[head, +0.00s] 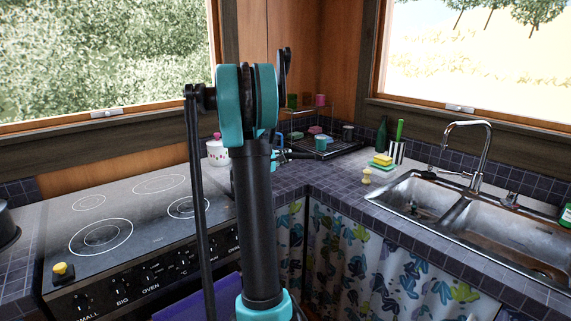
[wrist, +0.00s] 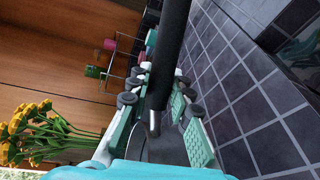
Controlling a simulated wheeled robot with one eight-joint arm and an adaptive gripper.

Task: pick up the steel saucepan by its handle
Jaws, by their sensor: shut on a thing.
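In the wrist view a dark, rod-like handle (wrist: 172,45) runs down from the top edge between the fingers of my gripper (wrist: 158,88). I take it to be the saucepan's handle. My gripper is shut on it, with teal pads on both sides. In the head view my arm covers most of the gripper, and only small teal parts (head: 284,155) show to the right of the arm, above the corner counter. The held pan cannot be made out there.
A black stove (head: 130,215) is at left, with a dark pot (head: 7,230) beyond its left edge. A white pot (head: 217,153) stands behind my arm. A dish rack (head: 325,147) fills the corner. The sink (head: 500,225) is at right. Yellow flowers (wrist: 40,130) show in the wrist view.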

